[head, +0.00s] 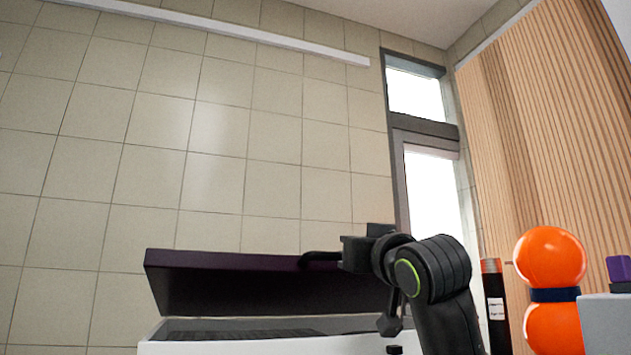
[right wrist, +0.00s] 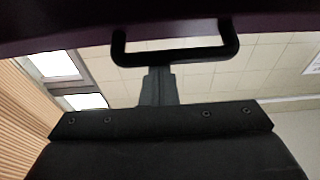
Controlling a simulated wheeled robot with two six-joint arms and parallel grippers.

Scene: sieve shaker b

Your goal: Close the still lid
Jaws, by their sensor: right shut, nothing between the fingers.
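The still lid (head: 240,284) is dark purple and tilted partly open above a white box-shaped body (head: 260,345) in the head view. In the right wrist view the handle (right wrist: 175,56) is a loop below the lid's purple edge (right wrist: 70,25). My right gripper (head: 352,255) is shut and empty beside the handle. In the right wrist view its fingertips (right wrist: 158,74) reach the handle's bar; I cannot tell whether they touch it. My left gripper is not in view.
An orange rounded object (head: 550,258) with a dark band stands at the right. A dark bottle with an orange top (head: 495,310) stands beside it, close to my right arm. A grey box (head: 606,325) is at the right edge. A tiled wall (head: 150,130) is behind.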

